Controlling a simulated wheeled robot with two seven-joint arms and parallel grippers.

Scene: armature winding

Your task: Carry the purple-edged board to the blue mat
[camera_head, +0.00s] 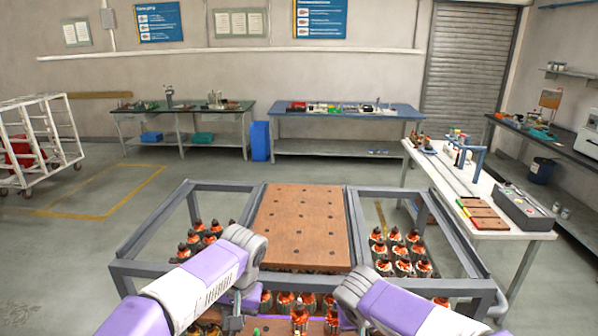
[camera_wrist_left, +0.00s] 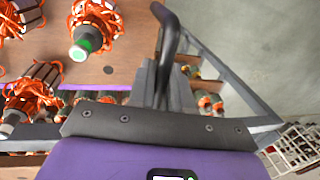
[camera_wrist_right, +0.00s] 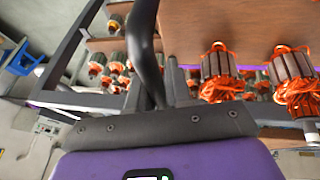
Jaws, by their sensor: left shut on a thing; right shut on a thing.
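The purple-edged board (camera_head: 270,324) shows in part at the bottom of the head view, between my forearms, with copper-wound armatures on it. In the left wrist view the brown board (camera_wrist_left: 112,72) has holes and several armatures on top. In the right wrist view a brown board (camera_wrist_right: 215,30) lies beyond the fingers. My left gripper (camera_wrist_left: 166,75) and my right gripper (camera_wrist_right: 150,65) are both shut at board edges; the exact contact is hidden. A blue top (camera_head: 345,109), seemingly the blue mat, covers the back table, far from the grippers.
A grey metal rack (camera_head: 450,284) stands right ahead, with an empty holed board (camera_head: 300,228) on top and several armatures (camera_head: 402,250) below. A white table (camera_head: 480,207) stands right, a green-topped bench (camera_head: 180,107) back left, a white cart (camera_head: 40,140) far left. Floor behind the rack is clear.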

